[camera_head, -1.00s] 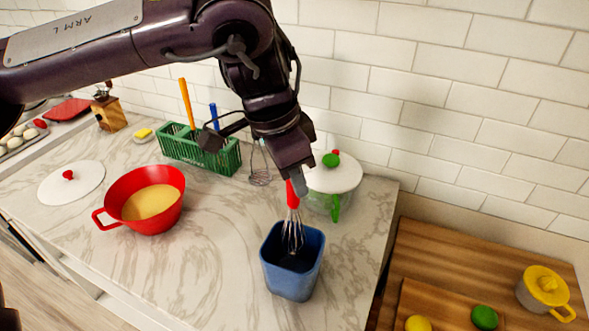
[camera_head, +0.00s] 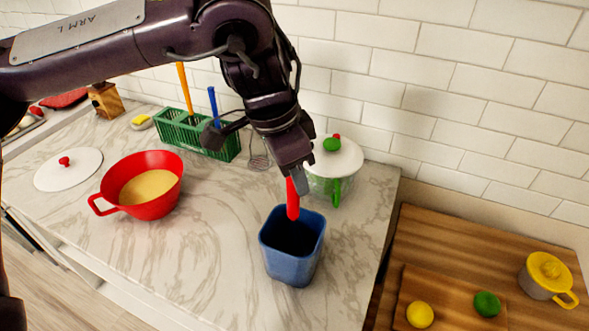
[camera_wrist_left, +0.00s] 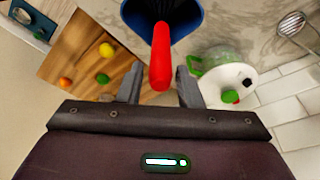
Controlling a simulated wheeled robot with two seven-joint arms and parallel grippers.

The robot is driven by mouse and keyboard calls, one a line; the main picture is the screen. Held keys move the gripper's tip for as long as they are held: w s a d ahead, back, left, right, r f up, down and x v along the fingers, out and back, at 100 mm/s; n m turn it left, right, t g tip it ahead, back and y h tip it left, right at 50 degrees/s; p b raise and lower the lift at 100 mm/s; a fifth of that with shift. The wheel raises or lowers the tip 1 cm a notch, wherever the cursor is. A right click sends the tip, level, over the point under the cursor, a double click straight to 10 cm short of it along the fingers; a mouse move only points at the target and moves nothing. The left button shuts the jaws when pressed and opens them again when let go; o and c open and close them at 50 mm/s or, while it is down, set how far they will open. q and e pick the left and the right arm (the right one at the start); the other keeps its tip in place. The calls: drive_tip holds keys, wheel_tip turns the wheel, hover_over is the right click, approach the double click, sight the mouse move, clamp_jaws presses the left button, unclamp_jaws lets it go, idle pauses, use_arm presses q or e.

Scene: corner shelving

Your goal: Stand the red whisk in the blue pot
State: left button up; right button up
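The blue pot (camera_head: 290,268) stands upright on the marble counter, and its dark inside shows from above. The red whisk (camera_head: 293,200) has its handle rising out of the pot's opening, close to upright; its wires cannot be made out in the dark pot. My left gripper (camera_head: 297,182) is above the pot, around the handle's upper end. In the left wrist view its fingers (camera_wrist_left: 160,88) are apart, with a gap on each side of the red handle (camera_wrist_left: 161,58). The pot's rim also shows there (camera_wrist_left: 198,22). My right gripper is not in view.
A glass pot with a white lid (camera_head: 335,160) stands just behind the blue pot. A green rack (camera_head: 190,140) and a red pan (camera_head: 150,205) are to the left. A wooden surface (camera_head: 440,260) with fruit and a yellow-lidded pot (camera_head: 548,275) lies right.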

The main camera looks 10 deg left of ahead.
use_arm(q)
drive_tip(key=shift+o, duration=1.3)
drive_tip(key=v, duration=0.7)
drive_tip(key=shift+r, duration=0.4)
drive_tip(key=shift+s+f, duration=0.1)
